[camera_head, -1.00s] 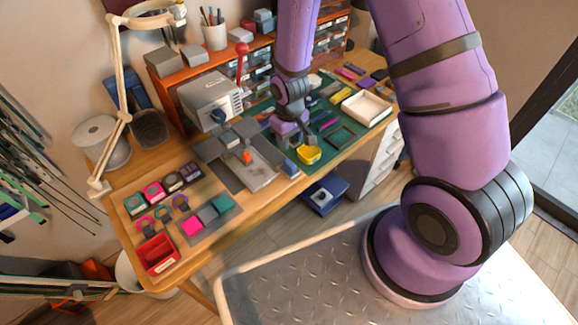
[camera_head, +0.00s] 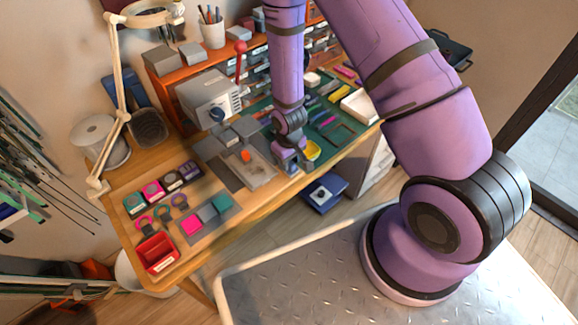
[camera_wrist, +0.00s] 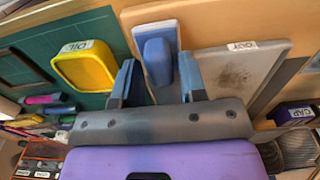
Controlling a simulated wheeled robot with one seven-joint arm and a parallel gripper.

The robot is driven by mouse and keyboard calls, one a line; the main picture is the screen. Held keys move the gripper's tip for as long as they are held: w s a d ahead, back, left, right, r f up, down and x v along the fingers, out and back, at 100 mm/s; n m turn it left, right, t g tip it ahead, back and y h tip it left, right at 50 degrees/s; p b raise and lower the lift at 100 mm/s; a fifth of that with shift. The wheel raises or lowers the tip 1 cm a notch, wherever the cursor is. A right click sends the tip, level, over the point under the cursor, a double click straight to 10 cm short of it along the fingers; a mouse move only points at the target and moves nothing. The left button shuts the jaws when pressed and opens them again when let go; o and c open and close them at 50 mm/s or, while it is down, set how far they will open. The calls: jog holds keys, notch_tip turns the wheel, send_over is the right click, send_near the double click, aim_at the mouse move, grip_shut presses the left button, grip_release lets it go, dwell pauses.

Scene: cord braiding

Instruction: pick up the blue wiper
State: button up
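The blue wiper (camera_wrist: 157,58) shows in the wrist view as a rounded blue grip on a pale blue-grey block. It lies near the table edge, between a yellow dish and a grey plate. My gripper (camera_wrist: 157,72) is open, with one dark blue finger on each side of the wiper's grip. The fingertips look apart from it, and I cannot tell their height above the table. In the head view my gripper (camera_head: 291,162) is over the wiper's place and mostly hides it.
The labelled yellow dish (camera_wrist: 84,67) is close by the left finger. The stained grey plate (camera_wrist: 236,72) is close by the right finger. A green mat (camera_wrist: 60,32) holds tools and a white tray (camera_head: 361,106). A grey press (camera_head: 208,97) stands behind.

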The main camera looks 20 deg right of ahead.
jog(key=shift+f, duration=0.6)
jog(key=shift+c, duration=0.4)
grip_shut()
jog(key=shift+r, duration=0.1)
